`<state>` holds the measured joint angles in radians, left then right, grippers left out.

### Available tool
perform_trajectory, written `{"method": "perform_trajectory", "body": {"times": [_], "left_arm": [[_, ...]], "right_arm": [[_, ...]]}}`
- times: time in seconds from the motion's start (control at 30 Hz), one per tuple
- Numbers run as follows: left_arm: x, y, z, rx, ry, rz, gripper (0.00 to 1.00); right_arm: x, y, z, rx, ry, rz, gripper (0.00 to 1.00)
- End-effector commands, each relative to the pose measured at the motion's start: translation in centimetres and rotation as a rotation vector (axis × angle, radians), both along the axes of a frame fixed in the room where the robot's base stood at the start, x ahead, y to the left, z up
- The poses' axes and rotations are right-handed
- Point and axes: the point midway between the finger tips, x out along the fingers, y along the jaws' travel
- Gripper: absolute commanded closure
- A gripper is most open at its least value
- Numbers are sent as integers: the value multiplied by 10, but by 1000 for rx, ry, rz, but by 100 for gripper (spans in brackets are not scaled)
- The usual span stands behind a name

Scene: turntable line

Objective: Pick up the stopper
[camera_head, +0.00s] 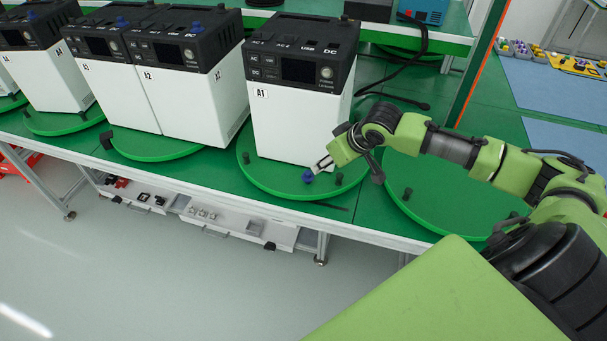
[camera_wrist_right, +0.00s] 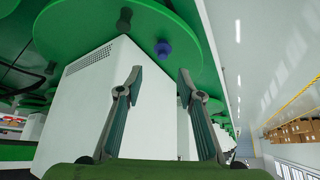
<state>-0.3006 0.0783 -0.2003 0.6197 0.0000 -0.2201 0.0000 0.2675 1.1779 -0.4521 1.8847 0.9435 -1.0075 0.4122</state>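A small blue stopper (camera_head: 308,177) stands at the front edge of the green turntable (camera_head: 262,183) under the white and black unit A1 (camera_head: 290,120). In the right wrist view, which is upside down, the blue stopper (camera_wrist_right: 163,48) appears just beyond the fingertips. My right gripper (camera_head: 320,166) is beside the stopper, close to A1's lower front corner. In the wrist view its two fingers (camera_wrist_right: 161,75) are spread with nothing between them, and the stopper lies ahead of the gap, apart from them. My left gripper is not in view.
Black stoppers stand nearby, one on A1's turntable (camera_head: 338,178) and one on the empty turntable (camera_head: 407,193) to the right. Unit A2 (camera_head: 188,95) and others stand to the left, with blue knobs on top. A black cable (camera_head: 398,100) lies behind my right arm.

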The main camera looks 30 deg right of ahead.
Motion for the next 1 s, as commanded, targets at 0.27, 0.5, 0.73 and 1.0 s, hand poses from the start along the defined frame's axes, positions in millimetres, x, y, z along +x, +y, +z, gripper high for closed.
{"method": "perform_trajectory", "body": {"times": [0.27,0.5,0.73,1.0], "left_arm": [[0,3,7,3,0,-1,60],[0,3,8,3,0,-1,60],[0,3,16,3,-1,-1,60],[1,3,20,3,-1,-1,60]], "right_arm": [[29,6,-44,3,0,1,66],[40,6,-62,-1,0,3,66],[53,11,-74,2,1,2,66],[69,13,-99,-1,1,1,66]]}}
